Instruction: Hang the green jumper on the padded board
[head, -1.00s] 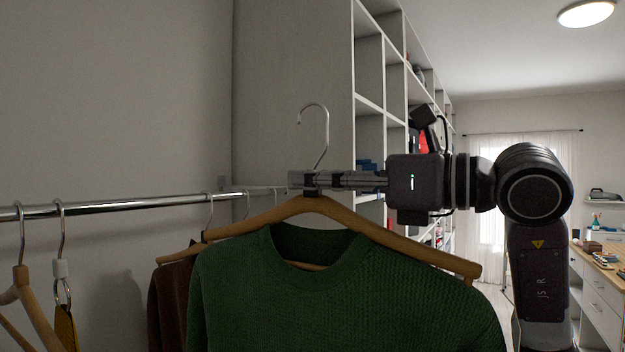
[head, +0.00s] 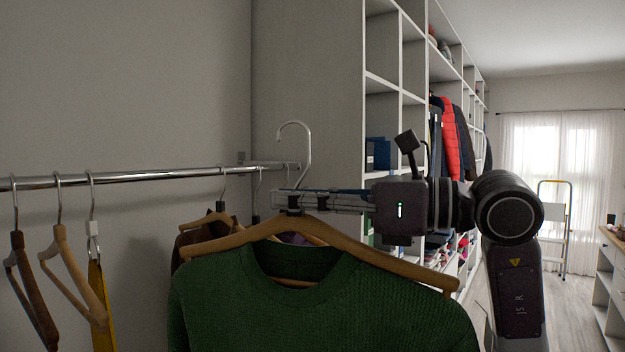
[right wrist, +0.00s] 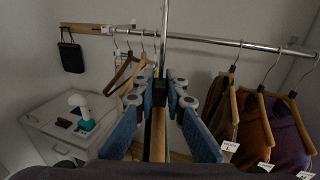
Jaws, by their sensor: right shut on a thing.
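The green jumper (head: 325,312) hangs from a wooden hanger (head: 390,262) with a bare metal hook (head: 308,145). My right gripper (head: 293,201) is shut on the hanger's neck, just below the hook. In the right wrist view, the fingers (right wrist: 160,92) close on the neck above the wooden hanger (right wrist: 157,140); the jumper is hard to make out there. The hook stands upright near the rail's end in the head view; I cannot tell its depth relative to the rail. I cannot make out a padded board. My left gripper is not in view.
A metal rail (head: 140,176) carries several hangers, some empty at left, and dark garments (right wrist: 254,128) beyond the jumper. Tall white cubby shelving (head: 383,86) stands behind my right gripper. A wooden wall strip (right wrist: 85,29) holds a black bag (right wrist: 71,55). A stepladder (head: 553,225) stands far back.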

